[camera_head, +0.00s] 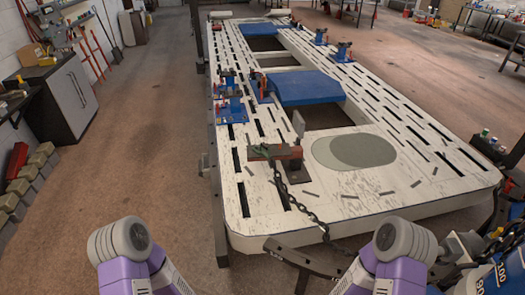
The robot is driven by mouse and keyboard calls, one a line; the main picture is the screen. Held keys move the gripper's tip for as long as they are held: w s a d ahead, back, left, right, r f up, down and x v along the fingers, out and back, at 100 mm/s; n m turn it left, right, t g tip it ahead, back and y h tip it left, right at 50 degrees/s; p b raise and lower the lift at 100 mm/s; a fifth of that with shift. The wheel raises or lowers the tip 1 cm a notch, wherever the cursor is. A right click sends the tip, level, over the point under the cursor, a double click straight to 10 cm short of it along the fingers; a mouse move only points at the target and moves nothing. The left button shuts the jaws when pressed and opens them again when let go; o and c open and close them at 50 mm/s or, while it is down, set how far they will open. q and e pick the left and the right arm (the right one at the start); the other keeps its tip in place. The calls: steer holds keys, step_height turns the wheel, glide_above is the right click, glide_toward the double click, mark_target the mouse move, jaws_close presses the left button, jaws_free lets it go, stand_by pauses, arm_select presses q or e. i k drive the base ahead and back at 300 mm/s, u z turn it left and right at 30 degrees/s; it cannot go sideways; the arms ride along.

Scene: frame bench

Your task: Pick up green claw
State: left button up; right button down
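A small dark green piece (259,153), which may be the green claw, sits at the left end of a red and rusty clamp-like tool (285,152) on the near part of the frame bench (255,215). A dark chain (305,209) runs from beside this tool over the bench's front edge. The piece is small, so its exact shape is hard to tell. Both my arms show only as purple and grey links at the bottom, in front of the bench. Neither gripper is in view.
A blue platform (305,89) spans the bench's middle, with blue clamps (230,108) along the left side. Flat grey-green discs (355,150) lie right of the tool. A dark cabinet (68,97) stands at left. Blue equipment (500,275) is close at lower right. Floor left of the bench is clear.

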mark_target(261, 151)
steer(key=u, duration=1.4)
steer(key=i, duration=5)
steer(key=z, duration=3.95)
steer(key=i, duration=1)
steer(key=z, duration=0.05)
